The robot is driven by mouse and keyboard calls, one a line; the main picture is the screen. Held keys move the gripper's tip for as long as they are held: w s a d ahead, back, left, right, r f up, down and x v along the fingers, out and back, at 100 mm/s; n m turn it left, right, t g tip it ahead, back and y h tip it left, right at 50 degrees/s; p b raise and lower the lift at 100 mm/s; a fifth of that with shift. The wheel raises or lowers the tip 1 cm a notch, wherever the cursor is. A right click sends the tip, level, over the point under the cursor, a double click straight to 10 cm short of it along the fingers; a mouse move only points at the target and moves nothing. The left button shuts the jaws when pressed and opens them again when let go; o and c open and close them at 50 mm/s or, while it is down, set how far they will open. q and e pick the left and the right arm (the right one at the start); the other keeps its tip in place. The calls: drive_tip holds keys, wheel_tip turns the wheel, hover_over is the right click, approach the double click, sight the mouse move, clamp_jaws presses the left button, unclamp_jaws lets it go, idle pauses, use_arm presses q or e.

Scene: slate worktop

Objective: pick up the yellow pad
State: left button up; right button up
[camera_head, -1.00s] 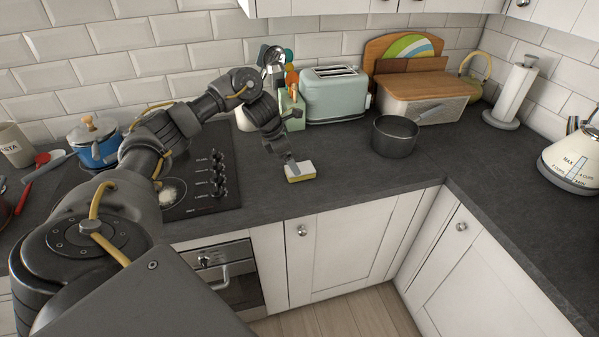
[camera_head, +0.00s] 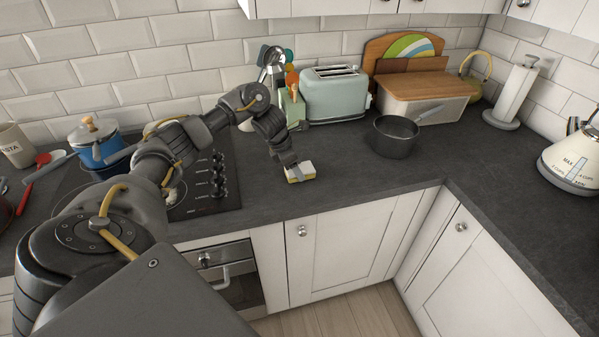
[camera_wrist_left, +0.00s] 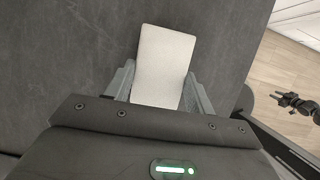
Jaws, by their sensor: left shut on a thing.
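The yellow pad (camera_head: 303,170) is a small block with a white top and a yellow side, at the front part of the worktop right of the hob. In the left wrist view its pale broad face (camera_wrist_left: 164,60) shows between the fingers. My left gripper (camera_head: 293,170) is shut on the pad, with one finger along each side in the left wrist view (camera_wrist_left: 160,82). I cannot tell whether the pad is clear of the worktop. A small dark jointed part at the right edge of the left wrist view looks like my right gripper (camera_wrist_left: 291,101); its jaws are unclear.
A dark saucepan (camera_head: 394,138) stands right of the pad, and a mint toaster (camera_head: 335,93) stands behind it. The hob (camera_head: 212,205) with a blue pot (camera_head: 97,152) is to the left. Worktop right of the pad is clear up to its front edge.

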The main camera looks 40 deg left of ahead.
sight(301, 168)
use_arm(q)
drive_tip(key=shift+r+b, duration=0.4)
drive_tip(key=shift+r, duration=0.1)
wheel_tip(301, 168, up, 3)
drive_tip(key=shift+s+f, duration=0.1)
drive_tip(key=s+d+r, duration=0.3)
drive_tip(key=s+r, duration=0.6)
drive_tip(key=s, duration=0.4)
drive_tip(key=shift+s+p, duration=0.25)
drive_tip(key=shift+p, duration=0.2)
